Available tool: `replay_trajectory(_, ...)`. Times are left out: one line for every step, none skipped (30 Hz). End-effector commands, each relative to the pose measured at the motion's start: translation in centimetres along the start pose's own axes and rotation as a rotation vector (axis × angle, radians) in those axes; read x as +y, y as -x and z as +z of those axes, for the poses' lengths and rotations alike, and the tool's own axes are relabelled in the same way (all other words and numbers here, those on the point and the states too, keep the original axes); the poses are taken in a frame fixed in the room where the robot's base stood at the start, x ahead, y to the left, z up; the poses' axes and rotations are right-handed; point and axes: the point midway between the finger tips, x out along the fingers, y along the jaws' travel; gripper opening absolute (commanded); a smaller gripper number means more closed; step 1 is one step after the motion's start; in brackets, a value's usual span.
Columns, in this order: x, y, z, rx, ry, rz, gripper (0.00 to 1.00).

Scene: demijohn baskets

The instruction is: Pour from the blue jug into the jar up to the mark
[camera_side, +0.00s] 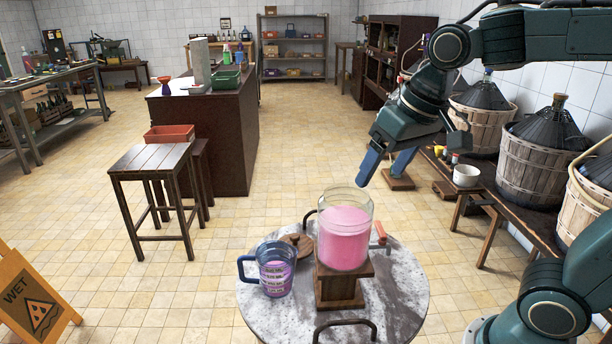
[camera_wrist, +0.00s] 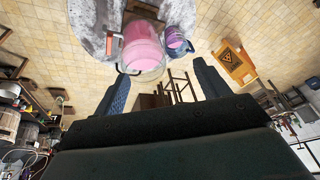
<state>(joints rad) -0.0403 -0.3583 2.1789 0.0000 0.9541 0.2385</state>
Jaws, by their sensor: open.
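The blue jug (camera_side: 274,268) stands upright on the round table, its handle to the left, with pinkish-purple liquid inside and printed marks on its wall. The glass jar (camera_side: 345,230) stands on a wooden block to the right of the jug and holds pink liquid through most of its height. I cannot make out the mark on the jar. My gripper (camera_side: 388,168) is open and empty, above and behind the jar to the right, touching neither vessel. In the wrist view the jar (camera_wrist: 143,47) and the jug (camera_wrist: 176,38) lie beyond my open fingers (camera_wrist: 165,92).
The round grey table (camera_side: 395,300) has a dark handle (camera_side: 345,325) at its front edge. A wooden lid (camera_side: 297,243) lies behind the jug, and a red-handled tool (camera_side: 381,234) lies right of the jar. Basketed demijohns (camera_side: 545,150) line the bench at right. A wet-floor sign (camera_side: 35,300) stands at left.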

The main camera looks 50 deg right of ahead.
Motion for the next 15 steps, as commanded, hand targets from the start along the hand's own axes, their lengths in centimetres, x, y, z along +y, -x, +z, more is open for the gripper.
replay_trajectory(0.4,0.4,1.2,0.017,0.018,-0.002,0.74)
replay_trajectory(0.7,0.6,1.9,0.025,0.032,-0.002,0.74)
replay_trajectory(1.0,0.7,2.7,0.036,0.048,-0.003,0.74)
replay_trajectory(1.2,0.9,3.4,0.045,0.061,-0.004,0.74)
replay_trajectory(1.4,0.9,4.1,0.053,0.074,-0.004,0.74)
replay_trajectory(1.7,1.0,5.0,0.063,0.091,-0.004,0.74)
replay_trajectory(1.9,1.0,5.6,0.071,0.104,-0.004,0.74)
replay_trajectory(2.1,1.0,6.2,0.077,0.116,-0.003,0.74)
replay_trajectory(2.3,1.0,7.0,0.086,0.132,-0.003,0.74)
replay_trajectory(2.4,1.0,7.5,0.093,0.142,-0.002,0.74)
replay_trajectory(2.6,0.9,8.0,0.099,0.151,-0.002,0.74)
replay_trajectory(2.7,0.9,8.5,0.106,0.164,-0.001,0.74)
replay_trajectory(2.9,0.8,8.9,0.111,0.171,-0.001,0.74)
replay_trajectory(2.9,0.8,9.2,0.115,0.178,0.000,0.74)
replay_trajectory(3.0,0.7,9.6,0.119,0.186,0.001,0.74)
